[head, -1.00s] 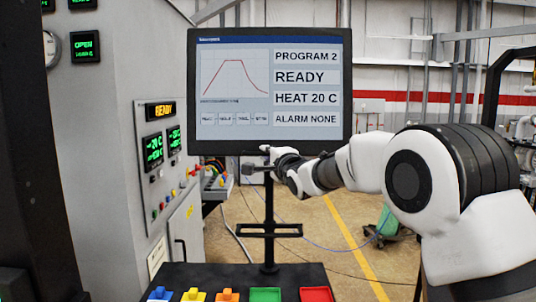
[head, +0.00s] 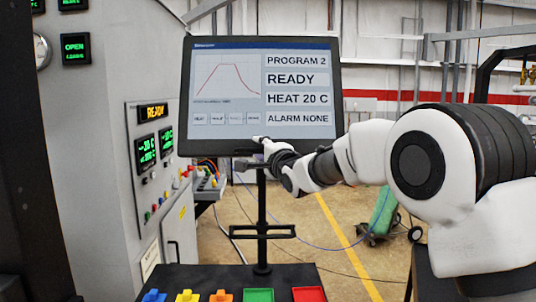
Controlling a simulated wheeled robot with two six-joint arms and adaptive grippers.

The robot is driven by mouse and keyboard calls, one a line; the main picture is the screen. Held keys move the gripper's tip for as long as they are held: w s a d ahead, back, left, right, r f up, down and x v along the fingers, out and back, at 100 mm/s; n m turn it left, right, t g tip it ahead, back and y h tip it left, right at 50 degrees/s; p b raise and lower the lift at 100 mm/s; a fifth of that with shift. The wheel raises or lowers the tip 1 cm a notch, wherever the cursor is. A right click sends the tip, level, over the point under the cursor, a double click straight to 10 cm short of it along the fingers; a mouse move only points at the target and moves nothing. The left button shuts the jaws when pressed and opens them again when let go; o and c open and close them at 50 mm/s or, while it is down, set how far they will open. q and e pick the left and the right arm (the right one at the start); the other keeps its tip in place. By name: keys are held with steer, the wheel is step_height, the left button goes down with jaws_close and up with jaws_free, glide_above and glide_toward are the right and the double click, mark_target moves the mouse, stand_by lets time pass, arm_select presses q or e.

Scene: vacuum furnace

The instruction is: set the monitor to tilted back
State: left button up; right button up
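The monitor (head: 228,100) is a dark-framed screen on a thin black post, showing a red curve and the text READY. My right gripper (head: 256,152) is at the middle of the monitor's lower edge, with a pale part overlapping the bottom of the screen. The far fingers are small and partly hidden, so I cannot tell whether they are closed on the frame. My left gripper is not in view.
A grey furnace cabinet (head: 85,150) with green displays stands at the left. Below the monitor, a dark console (head: 200,276) carries blue, yellow and orange knobs and green and red pads. A green object on a wheeled base (head: 382,212) stands on the floor behind my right arm.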

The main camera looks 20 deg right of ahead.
steer(key=s+d, duration=0.1)
steer(key=s, duration=1)
steer(key=shift+f, duration=0.2)
steer(key=shift+w+d, duration=0.1)
